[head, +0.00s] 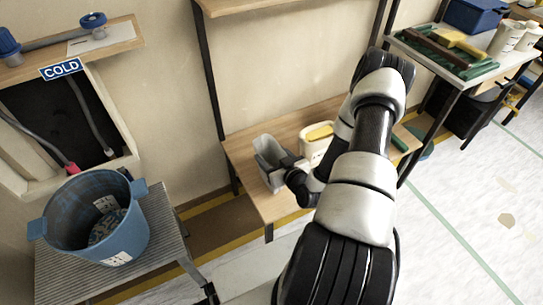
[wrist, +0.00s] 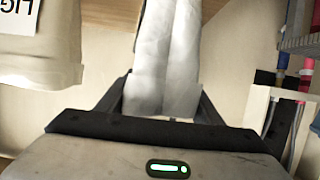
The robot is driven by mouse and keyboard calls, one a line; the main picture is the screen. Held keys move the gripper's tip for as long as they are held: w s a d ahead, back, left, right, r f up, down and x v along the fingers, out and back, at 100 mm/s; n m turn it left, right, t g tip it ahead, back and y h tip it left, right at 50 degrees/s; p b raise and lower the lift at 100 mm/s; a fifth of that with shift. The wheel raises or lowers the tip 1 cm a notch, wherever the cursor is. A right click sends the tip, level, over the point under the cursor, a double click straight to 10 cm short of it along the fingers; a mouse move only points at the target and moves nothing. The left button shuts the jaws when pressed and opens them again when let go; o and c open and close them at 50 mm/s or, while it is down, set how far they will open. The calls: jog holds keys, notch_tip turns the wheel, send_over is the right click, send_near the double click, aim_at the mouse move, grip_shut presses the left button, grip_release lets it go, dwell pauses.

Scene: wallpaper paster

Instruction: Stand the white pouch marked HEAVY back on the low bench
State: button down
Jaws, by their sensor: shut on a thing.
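My gripper (wrist: 163,103) is shut on a pale grey-white pouch (wrist: 165,50), which fills the space between the two dark fingers in the wrist view. In the head view the pouch (head: 268,152) is upright or nearly so at the left end of the low wooden bench (head: 245,150), with my gripper (head: 283,165) at its right side. No HEAVY mark shows on the visible faces. I cannot tell whether its base touches the bench. A second white pouch (wrist: 40,45), with a label showing "LIG" upside down, is beside it in the wrist view.
A white container (head: 313,150) with a yellow thing on top stands on the bench right of the held pouch. A blue bucket (head: 95,225) stands on a ridged stand at left. A cluttered table (head: 460,75) is at upper right.

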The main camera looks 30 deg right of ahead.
jog(key=shift+f, duration=0.2)
jog(key=c, duration=0.5)
grip_release()
jog(key=shift+c, duration=0.2)
jog(key=p+v, duration=0.2)
jog(key=v, duration=1)
jog(key=shift+r, duration=0.2)
